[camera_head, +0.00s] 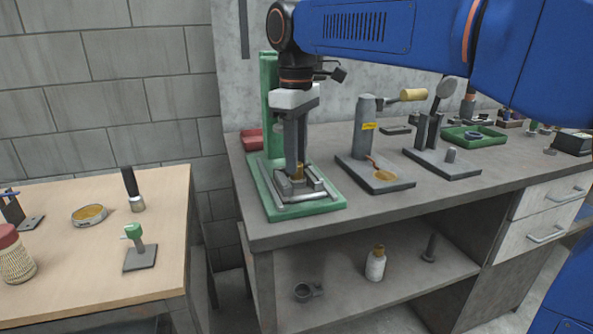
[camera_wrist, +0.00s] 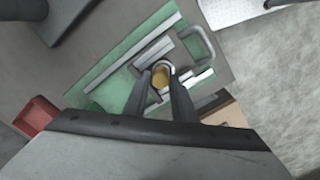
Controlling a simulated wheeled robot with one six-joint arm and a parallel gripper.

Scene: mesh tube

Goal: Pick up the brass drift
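The brass drift (camera_head: 298,172) is a small yellow-gold piece standing in the grey fixture of the green press stand (camera_head: 330,206) on the grey bench. In the wrist view its round gold top (camera_wrist: 160,76) shows between my fingertips, with a pale rim around it. My gripper (camera_head: 296,165) points down over the stand, its fingers low on either side of the drift. In the wrist view my gripper (camera_wrist: 161,84) looks open, with the fingers spread around the drift. Whether either finger touches it is hard to tell. The drift's lower part is hidden by the fingers and fixture.
The stand's green column (camera_head: 269,100) rises close behind my gripper. A grey post tool (camera_head: 364,130) on a plate stands to the right. A red block (camera_head: 251,139) lies behind left. A wooden table (camera_head: 90,265) with tools is at the left. A bottle (camera_head: 376,263) stands on the lower shelf.

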